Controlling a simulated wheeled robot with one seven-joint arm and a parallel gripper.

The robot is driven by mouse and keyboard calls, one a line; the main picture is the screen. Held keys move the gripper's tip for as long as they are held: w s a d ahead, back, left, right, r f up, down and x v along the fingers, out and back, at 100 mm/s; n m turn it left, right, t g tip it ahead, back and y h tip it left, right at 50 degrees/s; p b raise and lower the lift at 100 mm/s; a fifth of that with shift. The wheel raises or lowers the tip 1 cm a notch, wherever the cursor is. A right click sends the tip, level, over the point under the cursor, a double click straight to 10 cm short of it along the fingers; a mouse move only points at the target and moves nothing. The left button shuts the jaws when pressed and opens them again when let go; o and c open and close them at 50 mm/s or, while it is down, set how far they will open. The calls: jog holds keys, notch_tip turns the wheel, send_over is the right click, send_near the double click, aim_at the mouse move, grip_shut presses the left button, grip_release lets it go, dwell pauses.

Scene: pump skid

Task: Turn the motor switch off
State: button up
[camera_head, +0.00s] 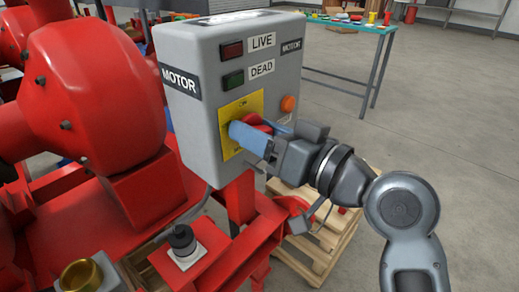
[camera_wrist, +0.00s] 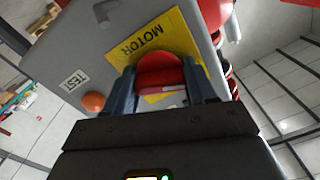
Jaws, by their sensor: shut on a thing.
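The grey motor control box (camera_head: 200,90) stands on the red skid frame, with a yellow switch plate (camera_head: 247,108) on its front. The red rotary switch handle (camera_head: 262,126) sits on this plate. My gripper (camera_head: 248,136) has its blue fingers on either side of the handle at the box front. In the wrist view the red handle (camera_wrist: 160,70) lies between the two fingers, which are shut on it. The yellow plate (camera_wrist: 188,35) with the word MOTOR shows behind it. The fingers partly hide the plate and handle, so I cannot tell the handle's exact position.
The box carries a red LIVE lamp (camera_head: 232,50), a green DEAD lamp (camera_head: 233,80) and an orange button (camera_head: 288,104). Red pump housing (camera_head: 90,80) crowds the left. A wooden pallet (camera_head: 325,240) lies below. Open floor (camera_head: 450,120) is at right.

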jog(key=shift+f+n+b, duration=0.15)
jog(key=shift+n+b, duration=1.7)
jog(key=shift+n, duration=0.15)
jog(key=o, duration=1)
jog(key=shift+o, duration=0.2)
jog(key=v, duration=0.7)
jog(key=shift+s+d, duration=0.25)
jog(key=shift+d, duration=0.1)
